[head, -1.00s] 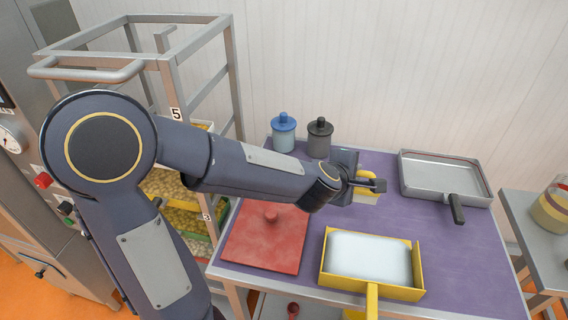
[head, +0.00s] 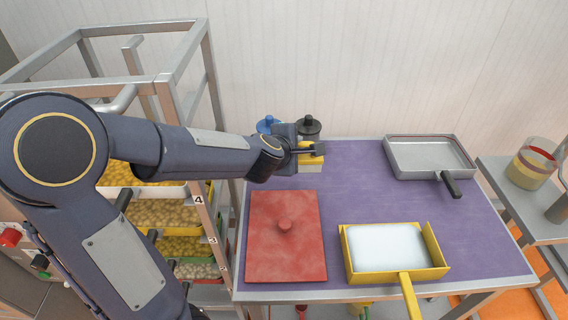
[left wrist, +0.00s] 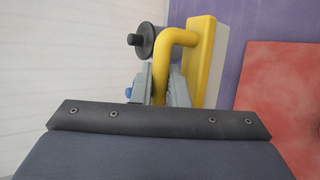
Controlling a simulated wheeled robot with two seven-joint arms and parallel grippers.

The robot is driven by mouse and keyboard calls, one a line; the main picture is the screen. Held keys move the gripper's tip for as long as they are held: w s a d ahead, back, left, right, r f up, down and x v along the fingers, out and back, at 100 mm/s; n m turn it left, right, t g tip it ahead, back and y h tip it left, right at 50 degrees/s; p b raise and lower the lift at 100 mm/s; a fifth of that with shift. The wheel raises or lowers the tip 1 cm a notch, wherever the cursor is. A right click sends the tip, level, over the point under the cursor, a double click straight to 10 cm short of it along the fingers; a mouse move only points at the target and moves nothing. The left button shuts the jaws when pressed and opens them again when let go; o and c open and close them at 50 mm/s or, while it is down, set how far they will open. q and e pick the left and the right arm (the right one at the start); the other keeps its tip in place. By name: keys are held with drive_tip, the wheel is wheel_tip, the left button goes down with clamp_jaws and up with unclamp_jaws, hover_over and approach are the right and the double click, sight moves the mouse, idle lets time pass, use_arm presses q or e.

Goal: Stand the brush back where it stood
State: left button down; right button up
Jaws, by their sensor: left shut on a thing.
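The brush is yellow with pale bristles (head: 312,168); in the left wrist view its yellow handle (left wrist: 179,38) curves out from a yellow back (left wrist: 200,60). My left gripper (head: 306,150) is shut on the handle, over the back left of the purple table top (head: 365,200). Whether the bristles touch the table I cannot tell. My right gripper is not in view.
A red lid-like plate (head: 285,250) lies in front, a yellow pan with white content (head: 388,248) at front right, a grey pan (head: 430,157) at back right. The table's middle is clear.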

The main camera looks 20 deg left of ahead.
use_arm(q)
drive_tip(key=shift+w+a+f+b, duration=0.85)
drive_tip(key=shift+f+b, duration=0.45)
drive_tip(key=shift+f, duration=0.4)
drive_tip(key=shift+w+a+f+b, duration=0.8)
drive_tip(key=shift+f+b, duration=0.45)
drive_tip(key=shift+f, duration=0.45)
drive_tip(key=shift+w+a+f+b, duration=0.85)
drive_tip(key=shift+f+b, duration=0.45)
drive_tip(key=shift+f, duration=0.4)
drive_tip(key=c, duration=1.4)
unclamp_jaws()
drive_tip(key=shift+s, duration=0.15)
drive_tip(key=shift+c, duration=0.2)
